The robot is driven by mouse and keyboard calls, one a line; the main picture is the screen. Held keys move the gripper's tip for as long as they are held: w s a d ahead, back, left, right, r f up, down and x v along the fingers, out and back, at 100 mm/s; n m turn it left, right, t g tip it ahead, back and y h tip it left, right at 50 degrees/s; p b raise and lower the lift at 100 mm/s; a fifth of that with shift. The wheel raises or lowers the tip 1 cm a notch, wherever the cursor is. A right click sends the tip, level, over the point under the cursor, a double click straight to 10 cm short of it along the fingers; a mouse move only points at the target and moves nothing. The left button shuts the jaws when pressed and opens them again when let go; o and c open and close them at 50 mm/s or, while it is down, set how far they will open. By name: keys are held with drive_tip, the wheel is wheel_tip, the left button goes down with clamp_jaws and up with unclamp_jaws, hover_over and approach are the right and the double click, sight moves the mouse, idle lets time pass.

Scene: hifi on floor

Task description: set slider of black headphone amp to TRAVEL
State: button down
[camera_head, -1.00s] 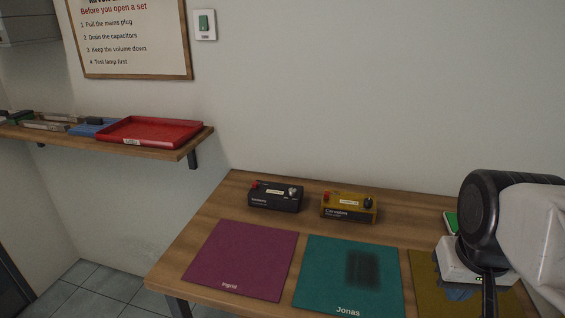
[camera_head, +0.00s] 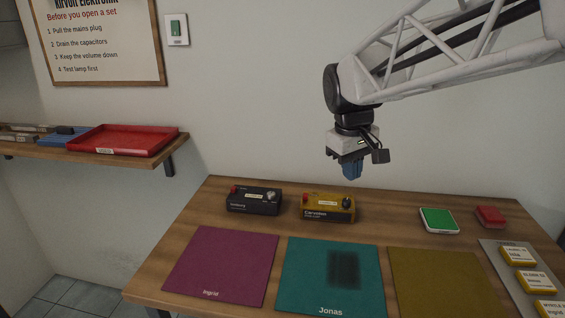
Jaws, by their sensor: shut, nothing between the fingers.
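The black headphone amp (camera_head: 253,200) stands upright at the back left of the wooden table, behind the purple mat. It has a red part at its left, a pale label in the middle and a light knob at its right. The slider and its setting are too small to make out. My gripper (camera_head: 351,174) has blue fingers pointing down. It is shut and empty, above the back of the table, to the right of the black amp and higher than it. It touches nothing.
A yellow amp (camera_head: 328,208) stands just right of the black one. Purple (camera_head: 222,266), teal (camera_head: 300,275) and olive (camera_head: 445,283) mats lie in front. A green-topped box (camera_head: 439,220), a red block (camera_head: 490,217) and a grey tray (camera_head: 494,253) with yellow-and-white items are at the right.

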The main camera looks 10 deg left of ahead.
drive_tip(key=w+a+n, duration=0.3)
drive_tip(key=w+a, duration=0.5)
drive_tip(key=a, duration=0.1)
drive_tip(key=n+g+h, duration=0.1)
drive_tip(key=n+h, duration=0.1)
drive_tip(key=n, duration=0.3)
hover_over(234, 190)
drive_tip(key=s+d, duration=0.1)
drive_tip(key=d, duration=0.2)
wheel_tip(234, 190, down, 5)
drive_tip(key=w+a+f+n, duration=0.1)
drive_tip(key=a+f, duration=0.2)
drive_tip(key=a, duration=0.4)
drive_tip(key=w+a+f+n+h, duration=0.1)
drive_tip(key=a+f, duration=0.2)
drive_tip(key=a, duration=0.4)
drive_tip(key=shift+n, duration=0.4)
drive_tip(key=shift+f, duration=0.1)
drive_tip(key=x, duration=0.9)
drive_tip(key=shift+d, duration=0.1)
drive_tip(key=shift+d+f, duration=0.25)
drive_tip(key=shift+d, duration=0.7)
drive_tip(key=shift+d+f, duration=0.1)
drive_tip(key=shift+d, duration=1.05)
